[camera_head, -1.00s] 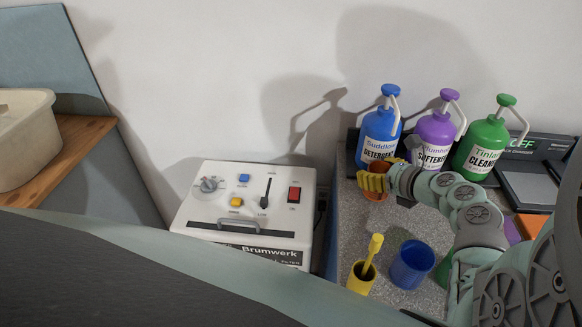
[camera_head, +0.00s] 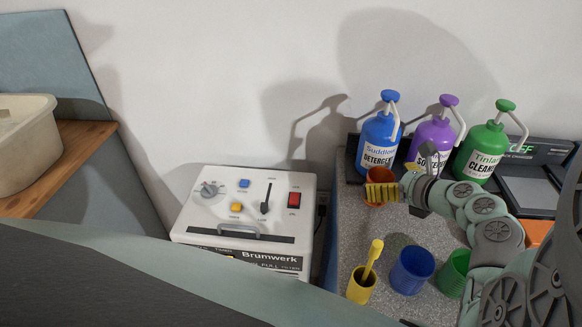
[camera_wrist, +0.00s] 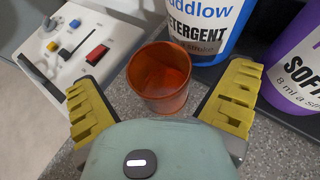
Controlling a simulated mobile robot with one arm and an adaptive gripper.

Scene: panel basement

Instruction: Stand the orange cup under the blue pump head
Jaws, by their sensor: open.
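The orange cup (camera_head: 379,174) stands upright on the grey counter, close in front of the blue detergent bottle (camera_head: 376,147). The blue pump head (camera_head: 390,95) tops that bottle, with a pale spout bending down on its right. My gripper (camera_head: 382,193) is at the near side of the cup and hides its lower part in the head view. In the wrist view my gripper (camera_wrist: 160,85) has its yellow fingers spread, with the cup (camera_wrist: 158,82) ahead and between them, a gap on each side. The pump head is out of the wrist view, so the cup's exact place under the spout is unclear.
Purple softener (camera_head: 432,143) and green cleaner (camera_head: 480,152) bottles stand right of the blue one on a dark tray. Yellow (camera_head: 361,287), blue (camera_head: 411,271) and green (camera_head: 453,274) cups stand nearer. A white control box (camera_head: 245,215) is at left, beyond a gap.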

